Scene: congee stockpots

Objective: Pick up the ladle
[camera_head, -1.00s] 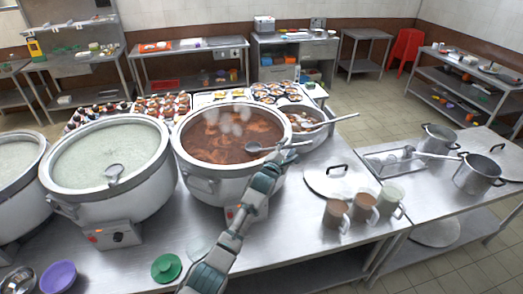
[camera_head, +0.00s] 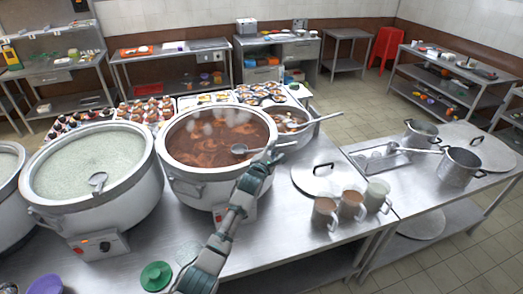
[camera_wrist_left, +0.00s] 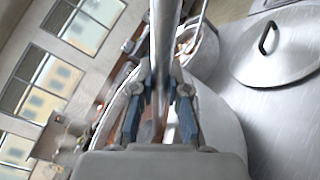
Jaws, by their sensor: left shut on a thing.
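The metal ladle (camera_head: 240,149) lies with its bowl at the surface of the reddish-brown soup, inside the right side of the large pot (camera_head: 172,168). Its handle reaches right across the rim. My left gripper (camera_head: 270,154) is at the handle near the pot's right rim. In the left wrist view, the gripper (camera_wrist_left: 160,95) is shut around the ladle handle (camera_wrist_left: 163,40), which runs up between the fingers. The ladle bowl cannot be made out there. My right gripper is not in view.
A pot of pale congee (camera_head: 95,165) with its own ladle stands left. A smaller pot with a long-handled ladle (camera_head: 325,119) is close behind my gripper. A lid (camera_head: 319,180) and several mugs (camera_head: 351,206) stand right. A green lid (camera_head: 156,276) lies in front.

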